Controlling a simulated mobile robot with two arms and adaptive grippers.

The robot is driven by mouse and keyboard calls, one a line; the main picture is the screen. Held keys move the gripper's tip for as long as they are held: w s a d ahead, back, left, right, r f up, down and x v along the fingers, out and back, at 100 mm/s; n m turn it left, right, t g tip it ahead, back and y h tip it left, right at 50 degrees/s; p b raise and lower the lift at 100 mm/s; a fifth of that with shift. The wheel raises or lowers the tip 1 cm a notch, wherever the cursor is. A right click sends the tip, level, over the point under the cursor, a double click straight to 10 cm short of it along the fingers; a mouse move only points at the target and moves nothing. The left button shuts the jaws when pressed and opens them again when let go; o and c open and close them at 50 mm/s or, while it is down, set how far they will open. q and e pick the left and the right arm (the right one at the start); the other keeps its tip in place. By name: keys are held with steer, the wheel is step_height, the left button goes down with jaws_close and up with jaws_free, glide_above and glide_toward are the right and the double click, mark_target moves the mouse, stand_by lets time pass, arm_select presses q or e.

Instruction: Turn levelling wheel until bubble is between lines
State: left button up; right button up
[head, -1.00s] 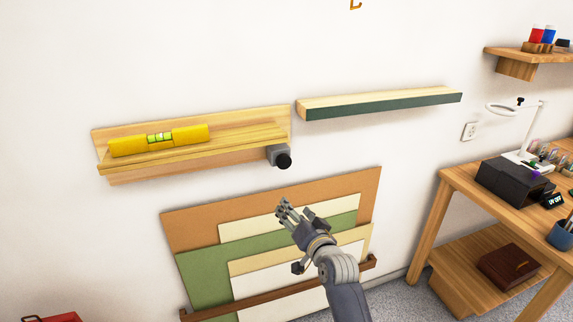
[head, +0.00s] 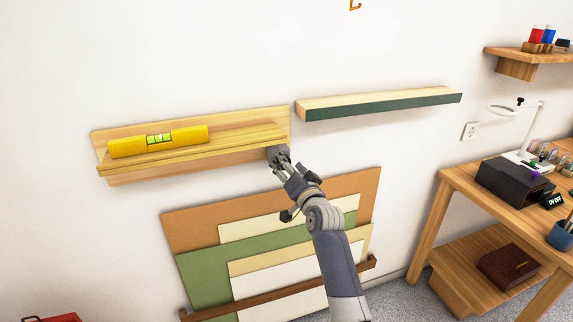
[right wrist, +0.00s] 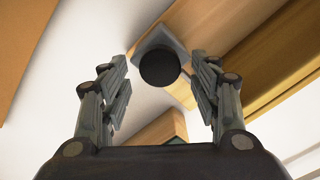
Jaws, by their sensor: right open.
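A yellow spirit level (head: 187,135) lies on the wooden ledge (head: 250,133) on the wall. Its green vial (head: 159,139) shows dark lines, but the bubble's exact place is too small to tell. The levelling wheel, a black round knob (right wrist: 159,69) on a grey mount (right wrist: 157,38), sits at the ledge's right end. In the head view my fingers mostly hide it. My right gripper (head: 284,161) is open at the wheel. In the right wrist view its fingers stand on either side of the knob, with gaps visible. My left gripper is not in view.
A second, green-fronted ledge (head: 385,104) is on the wall to the right. A wooden workbench (head: 460,183) stands at the right. The wall around the wheel is otherwise bare.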

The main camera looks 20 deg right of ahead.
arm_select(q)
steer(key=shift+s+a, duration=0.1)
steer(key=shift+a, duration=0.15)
arm_select(e)
steer(key=shift+w, duration=0.7)
steer(key=c, duration=1)
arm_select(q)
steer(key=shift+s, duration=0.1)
arm_select(e)
steer(key=shift+c, duration=0.2)
arm_select(q)
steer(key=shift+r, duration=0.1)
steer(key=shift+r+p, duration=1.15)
steer(key=shift+p, duration=0.1)
arm_select(e)
steer(key=shift+a+n, duration=0.1)
steer(key=shift+n, duration=2.8)
